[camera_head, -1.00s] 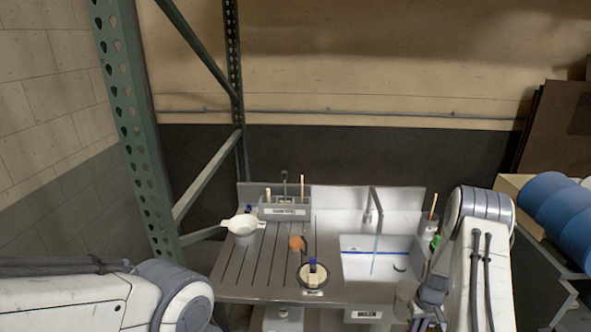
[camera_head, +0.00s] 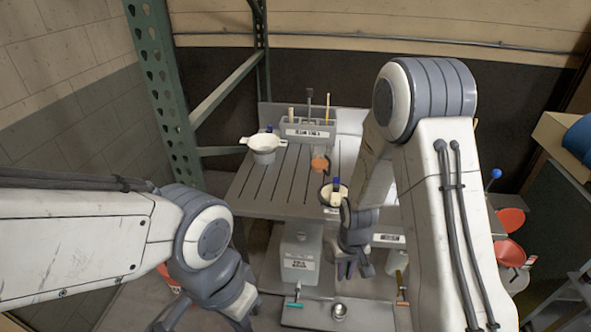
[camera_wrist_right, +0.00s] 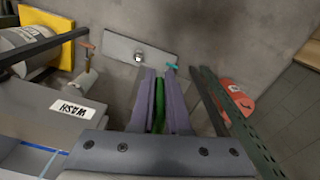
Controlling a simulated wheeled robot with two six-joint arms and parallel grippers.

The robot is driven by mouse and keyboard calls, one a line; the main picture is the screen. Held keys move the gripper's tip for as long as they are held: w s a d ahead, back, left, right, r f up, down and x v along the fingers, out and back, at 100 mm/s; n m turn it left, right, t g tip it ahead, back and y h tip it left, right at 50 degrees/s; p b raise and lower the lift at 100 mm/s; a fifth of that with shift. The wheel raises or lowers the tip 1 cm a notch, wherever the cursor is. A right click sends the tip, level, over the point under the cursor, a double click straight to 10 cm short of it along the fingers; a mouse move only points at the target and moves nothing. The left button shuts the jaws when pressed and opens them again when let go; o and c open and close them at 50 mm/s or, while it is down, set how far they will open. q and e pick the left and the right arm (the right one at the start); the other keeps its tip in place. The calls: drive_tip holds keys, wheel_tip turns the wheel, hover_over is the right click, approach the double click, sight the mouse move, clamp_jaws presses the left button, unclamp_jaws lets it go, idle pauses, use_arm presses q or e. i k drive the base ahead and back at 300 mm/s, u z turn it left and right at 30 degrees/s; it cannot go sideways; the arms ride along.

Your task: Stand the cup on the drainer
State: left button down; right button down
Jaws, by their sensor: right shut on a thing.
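My right gripper (camera_head: 352,270) hangs in front of the sink bench's front edge in the head view. The grey slotted drainer (camera_head: 262,190) is left of my right arm. A white lugged vessel (camera_head: 264,149) stands at its left back.
An orange thing (camera_head: 319,164) and a dark-rimmed round thing (camera_head: 333,194) sit at the drainer's right side. A labelled caddy (camera_head: 307,131) stands at the back. My right arm hides most of the sink. A green rack post (camera_head: 160,80) rises at the left.

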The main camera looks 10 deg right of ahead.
sight(308, 192)
drive_tip(key=u, duration=0.45)
drive_tip(key=i, duration=1.1)
drive_tip(key=z, duration=0.4)
